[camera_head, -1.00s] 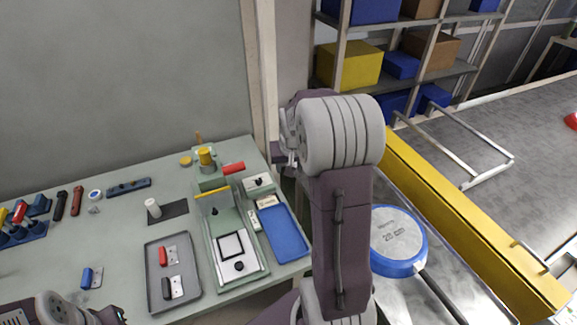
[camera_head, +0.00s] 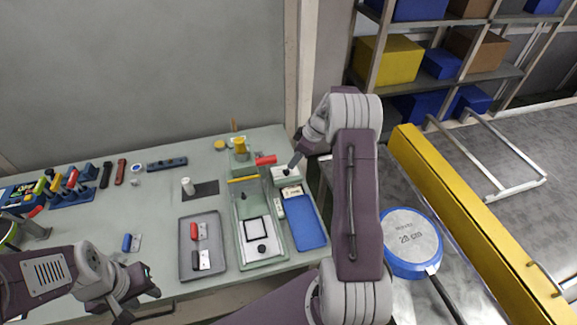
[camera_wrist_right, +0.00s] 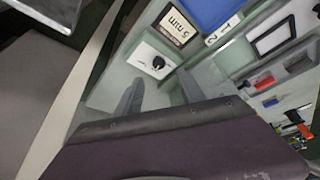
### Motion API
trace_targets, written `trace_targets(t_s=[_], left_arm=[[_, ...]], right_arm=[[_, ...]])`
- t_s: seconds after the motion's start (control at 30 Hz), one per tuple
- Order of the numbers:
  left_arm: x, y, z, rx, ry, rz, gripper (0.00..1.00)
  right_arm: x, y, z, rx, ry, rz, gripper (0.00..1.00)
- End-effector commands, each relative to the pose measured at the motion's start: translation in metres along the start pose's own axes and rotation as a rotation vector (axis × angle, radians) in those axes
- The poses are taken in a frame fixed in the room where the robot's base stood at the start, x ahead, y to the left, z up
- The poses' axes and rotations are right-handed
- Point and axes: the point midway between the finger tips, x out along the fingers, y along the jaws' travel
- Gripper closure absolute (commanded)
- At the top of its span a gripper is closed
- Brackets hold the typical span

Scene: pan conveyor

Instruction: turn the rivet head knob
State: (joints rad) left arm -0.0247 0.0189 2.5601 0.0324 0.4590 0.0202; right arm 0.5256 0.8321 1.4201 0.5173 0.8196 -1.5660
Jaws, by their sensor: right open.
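A small white-faced box with a black knob (camera_wrist_right: 158,62) shows in the right wrist view, beside a label reading 5 mm. In the head view the box (camera_head: 282,178) stands at the bench's right end, its knob partly behind my gripper. I take this as the rivet head knob. My right gripper (camera_head: 293,164) is just above the box; in the right wrist view its two fingers (camera_wrist_right: 161,80) are apart with nothing between them, short of the knob. My left gripper (camera_head: 143,285) is over the bench's front edge, its jaw gap unclear.
A green press (camera_head: 237,200) with yellow and red handles stands left of the box. A blue tray (camera_head: 305,226) lies in front of it. A grey tray (camera_head: 187,272) holds red and black parts. A blue-rimmed pan (camera_head: 412,242) lies on the conveyor at right.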

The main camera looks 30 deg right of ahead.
Motion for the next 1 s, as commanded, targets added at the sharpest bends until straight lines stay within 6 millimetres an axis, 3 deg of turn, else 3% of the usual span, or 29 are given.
trace_targets(t_s=[0.3, 0.43, 0.67, 0.7, 0.87, 1.0], left_arm=[[-0.013, 0.000, -0.001, 0.000, 0.000, 0.000, 0.64], [-0.014, 0.000, -0.002, 0.000, 0.000, 0.000, 0.64], [-0.014, 0.000, -0.002, 0.000, 0.000, 0.000, 0.64], [-0.014, 0.000, -0.002, 0.000, 0.000, 0.000, 0.64], [-0.014, 0.000, -0.002, 0.000, 0.000, 0.000, 0.64], [-0.014, 0.000, -0.002, 0.000, 0.000, 0.000, 0.64]], right_arm=[[0.061, -0.001, 0.000, -0.001, -0.002, -0.002, 0.53], [0.073, 0.000, 0.000, -0.001, -0.002, 0.000, 0.53], [0.075, 0.000, 0.000, -0.001, -0.002, 0.001, 0.53], [0.075, 0.000, 0.000, -0.001, -0.002, 0.001, 0.56], [0.075, 0.000, 0.000, -0.001, -0.002, 0.001, 1.00], [0.075, 0.000, 0.000, 0.000, -0.002, 0.002, 1.00]])
